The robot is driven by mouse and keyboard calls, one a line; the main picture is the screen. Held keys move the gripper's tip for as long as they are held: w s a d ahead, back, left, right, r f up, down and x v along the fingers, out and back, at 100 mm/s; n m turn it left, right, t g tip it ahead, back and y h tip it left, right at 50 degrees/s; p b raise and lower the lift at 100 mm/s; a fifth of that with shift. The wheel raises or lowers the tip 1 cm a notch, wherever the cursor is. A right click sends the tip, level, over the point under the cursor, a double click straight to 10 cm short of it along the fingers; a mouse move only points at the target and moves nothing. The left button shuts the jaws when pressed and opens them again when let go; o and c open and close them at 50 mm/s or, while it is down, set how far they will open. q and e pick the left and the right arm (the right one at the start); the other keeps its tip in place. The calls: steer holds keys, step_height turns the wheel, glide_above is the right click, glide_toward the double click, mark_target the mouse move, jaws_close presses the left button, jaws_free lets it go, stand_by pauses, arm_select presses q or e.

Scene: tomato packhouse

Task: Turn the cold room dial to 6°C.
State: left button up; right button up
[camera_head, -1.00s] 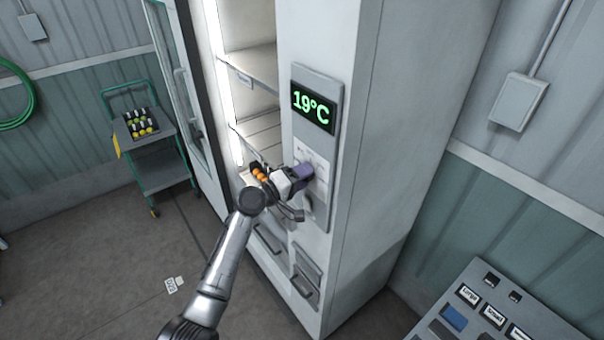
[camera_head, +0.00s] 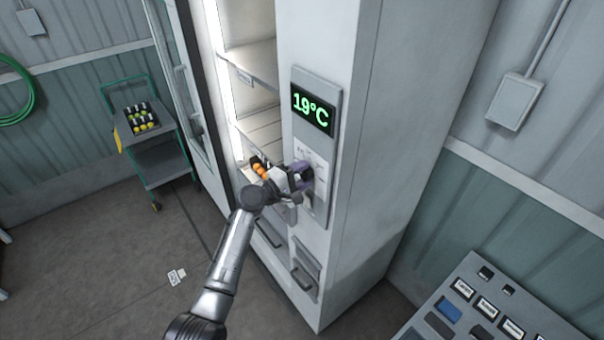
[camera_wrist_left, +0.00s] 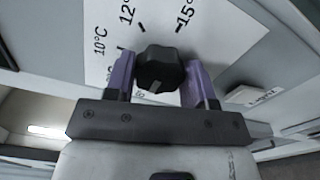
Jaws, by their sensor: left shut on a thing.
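The cold room dial (camera_wrist_left: 160,68) is a black knob on a white scale plate (camera_wrist_left: 220,25) in the left wrist view. Labels 10°C, 12°C and 15°C are readable there; other marks are partly hidden. A pale mark shows on the knob's lower edge. My left gripper (camera_head: 303,173), with purple fingers, is at the panel and shut on the dial, one finger on each side. In the head view the gripper hides the knob. My right gripper is not in view.
The cold room cabinet (camera_head: 335,240) has its glass door (camera_head: 185,85) open at the left, with orange items on a shelf inside. A green trolley (camera_head: 160,165) stands further left. A button console (camera_head: 470,310) is at lower right.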

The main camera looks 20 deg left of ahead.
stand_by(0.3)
arm_select(q)
steer(key=o, duration=0.9)
steer(key=shift+s+a, duration=0.3)
steer(key=shift+s, duration=0.1)
steer(key=shift+b+v, duration=1.35)
steer(key=shift+v, duration=5.1)
steer(key=shift+d, duration=0.1)
